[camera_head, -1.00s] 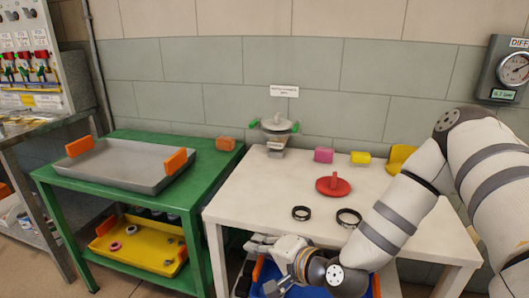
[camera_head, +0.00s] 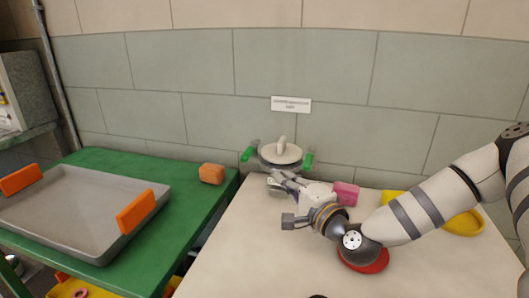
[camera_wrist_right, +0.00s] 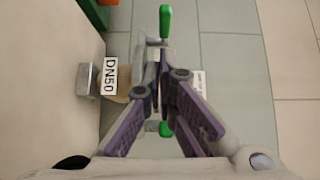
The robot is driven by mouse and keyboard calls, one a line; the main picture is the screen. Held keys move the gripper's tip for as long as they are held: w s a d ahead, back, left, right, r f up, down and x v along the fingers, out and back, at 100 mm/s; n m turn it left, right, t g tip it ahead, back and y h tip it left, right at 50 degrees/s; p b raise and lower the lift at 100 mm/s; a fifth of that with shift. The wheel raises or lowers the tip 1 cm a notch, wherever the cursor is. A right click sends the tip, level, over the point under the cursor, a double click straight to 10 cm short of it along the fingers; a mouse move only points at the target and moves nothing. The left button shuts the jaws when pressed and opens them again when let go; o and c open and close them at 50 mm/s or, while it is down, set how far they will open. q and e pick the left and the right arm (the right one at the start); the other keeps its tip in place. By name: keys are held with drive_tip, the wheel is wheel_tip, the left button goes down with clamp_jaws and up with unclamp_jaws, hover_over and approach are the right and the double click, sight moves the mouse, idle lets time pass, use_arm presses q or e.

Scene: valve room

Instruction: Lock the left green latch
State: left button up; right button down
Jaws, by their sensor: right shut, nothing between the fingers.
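The lidded grey fitting (camera_head: 281,155) stands at the back of the white table against the wall. The left green latch (camera_head: 248,154) sticks out at its left and the right green latch (camera_head: 308,158) at its right. In the right wrist view the left latch (camera_wrist_right: 165,22) is at the top and the right latch (camera_wrist_right: 166,128) at the bottom, partly behind the fingers. My right gripper (camera_head: 273,178) is shut and empty in front of the fitting, apart from the left latch; its fingers (camera_wrist_right: 160,80) show between the latches. My left gripper is out of view.
A pink block (camera_head: 346,193) and a yellow block (camera_head: 392,197) lie right of the fitting. A red disc (camera_head: 372,262) is partly under my right arm. The green table (camera_head: 185,215) at left holds a grey tray (camera_head: 65,210) and an orange block (camera_head: 211,173).

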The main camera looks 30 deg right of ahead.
drive_tip(key=b, duration=0.2)
approach(254, 153)
drive_tip(key=w, duration=0.3)
drive_tip(key=shift+w+d+r, duration=0.15)
drive_tip(key=shift+w+d, duration=0.05)
drive_tip(key=shift+w, duration=0.6)
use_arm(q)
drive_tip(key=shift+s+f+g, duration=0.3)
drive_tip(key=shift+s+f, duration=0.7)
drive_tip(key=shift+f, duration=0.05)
use_arm(e)
drive_tip(key=shift+a, duration=0.1)
